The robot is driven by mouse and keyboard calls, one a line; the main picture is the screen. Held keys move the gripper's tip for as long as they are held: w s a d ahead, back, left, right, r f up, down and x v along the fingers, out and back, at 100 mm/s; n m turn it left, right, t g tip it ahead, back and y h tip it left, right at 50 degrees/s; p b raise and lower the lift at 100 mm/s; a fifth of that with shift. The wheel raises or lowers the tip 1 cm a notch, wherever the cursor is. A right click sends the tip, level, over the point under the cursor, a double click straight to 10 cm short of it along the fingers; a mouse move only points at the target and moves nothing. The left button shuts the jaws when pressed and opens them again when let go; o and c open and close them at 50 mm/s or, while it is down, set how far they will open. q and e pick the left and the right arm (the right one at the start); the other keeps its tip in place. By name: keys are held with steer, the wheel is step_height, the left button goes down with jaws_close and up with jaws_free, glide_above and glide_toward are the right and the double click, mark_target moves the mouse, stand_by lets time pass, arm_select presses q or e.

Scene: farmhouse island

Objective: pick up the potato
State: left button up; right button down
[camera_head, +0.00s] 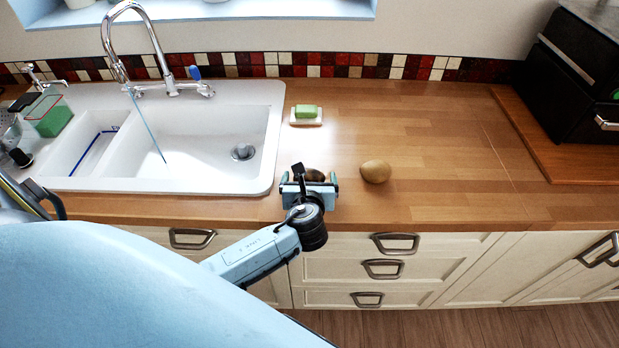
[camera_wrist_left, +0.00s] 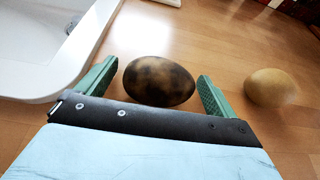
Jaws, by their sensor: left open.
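A dark brown, mottled egg-shaped object (camera_wrist_left: 158,82), which may be the potato, lies on the wooden counter (camera_head: 440,130). A plain tan rounded one (camera_head: 375,171) lies to its right and also looks potato-like; it shows in the left wrist view (camera_wrist_left: 270,88) too. My left gripper (camera_head: 309,178) is open over the counter just right of the sink. In the left wrist view its green fingers (camera_wrist_left: 157,75) stand on either side of the dark object, with gaps showing. In the head view the gripper mostly hides the dark object (camera_head: 315,175). My right gripper is not in view.
The white sink (camera_head: 200,183) is just left of the gripper, with a tall faucet (camera_head: 115,60). A green soap bar (camera_head: 306,110) on a white dish lies behind the gripper. A black appliance (camera_head: 575,75) stands at the back right. The counter right of the tan object is clear.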

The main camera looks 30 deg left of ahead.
arm_select(q)
steer(key=shift+w+a+f, duration=0.15)
steer(key=shift+w+a, duration=0.05)
steer(key=shift+w, duration=0.1)
steer(key=shift+c, duration=0.4)
steer(key=c, duration=1)
